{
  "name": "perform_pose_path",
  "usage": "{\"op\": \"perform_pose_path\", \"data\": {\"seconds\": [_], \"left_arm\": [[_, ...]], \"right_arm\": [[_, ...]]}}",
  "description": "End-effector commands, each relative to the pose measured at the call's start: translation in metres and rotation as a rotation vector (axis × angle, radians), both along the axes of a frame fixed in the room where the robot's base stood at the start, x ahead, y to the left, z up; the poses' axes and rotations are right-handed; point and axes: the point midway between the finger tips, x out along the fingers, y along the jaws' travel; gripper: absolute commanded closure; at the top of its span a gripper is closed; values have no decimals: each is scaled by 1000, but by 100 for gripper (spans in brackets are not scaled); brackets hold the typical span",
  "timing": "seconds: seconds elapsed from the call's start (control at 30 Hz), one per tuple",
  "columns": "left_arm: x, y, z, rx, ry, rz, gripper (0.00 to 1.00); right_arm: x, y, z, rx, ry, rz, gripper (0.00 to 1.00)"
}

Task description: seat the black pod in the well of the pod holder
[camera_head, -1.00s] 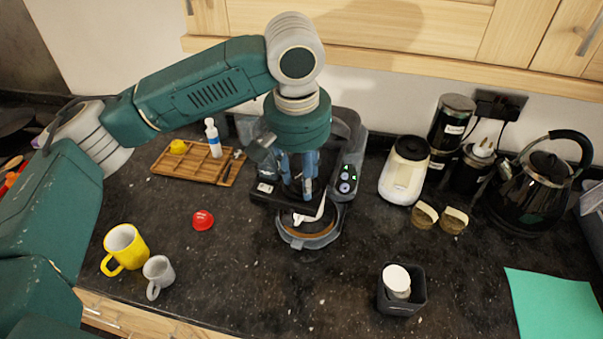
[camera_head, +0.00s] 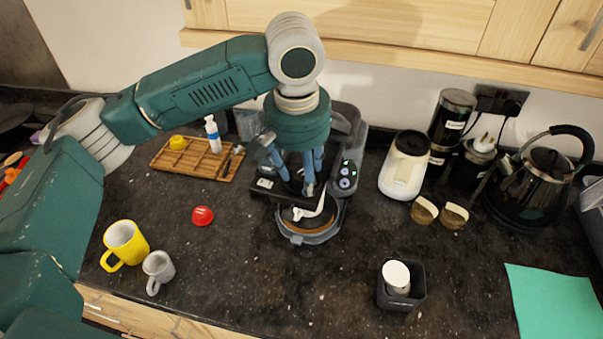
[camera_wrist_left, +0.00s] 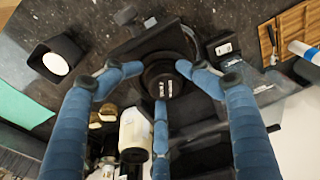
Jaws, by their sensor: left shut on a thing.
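My left gripper (camera_head: 300,178) reaches down over the black machine in the middle of the counter. In the left wrist view its three blue fingers (camera_wrist_left: 158,78) close around the black pod (camera_wrist_left: 166,88), a dark round thing with white lettering on top. Behind the pod, the dark round rim of the pod holder (camera_wrist_left: 150,42) shows in part. The fingers and pod cover most of the well, so I cannot tell how deep the pod sits. In the head view the fingers hide the pod. My right gripper is not in view.
A red pod (camera_head: 202,216), yellow mug (camera_head: 122,245) and grey cup (camera_head: 158,269) stand left. A wooden tray (camera_head: 165,164) lies behind. A black bin (camera_head: 402,298), cream grinder-like appliance (camera_head: 404,168), kettle (camera_head: 538,190) and green mat (camera_head: 552,300) are right.

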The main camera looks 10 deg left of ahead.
Motion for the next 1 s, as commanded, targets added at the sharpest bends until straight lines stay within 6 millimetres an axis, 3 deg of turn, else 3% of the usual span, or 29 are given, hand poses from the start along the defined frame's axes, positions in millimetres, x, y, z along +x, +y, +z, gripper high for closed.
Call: {"op": "perform_pose_path", "data": {"seconds": [0.03, 0.17, 0.6, 0.8, 1.0], "left_arm": [[-4, -1, -9, 2, 18, -5, 55], [-4, -2, 4, 2, 15, -6, 55], [-11, 0, 104, 1, 1, 0, 55], [-15, 0, 124, 2, 6, -1, 55], [-15, 0, 128, 2, 8, -2, 55]], "right_arm": [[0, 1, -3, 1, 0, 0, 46], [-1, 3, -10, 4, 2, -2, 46], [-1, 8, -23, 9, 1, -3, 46], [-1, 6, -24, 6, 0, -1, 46], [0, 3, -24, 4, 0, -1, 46]]}}
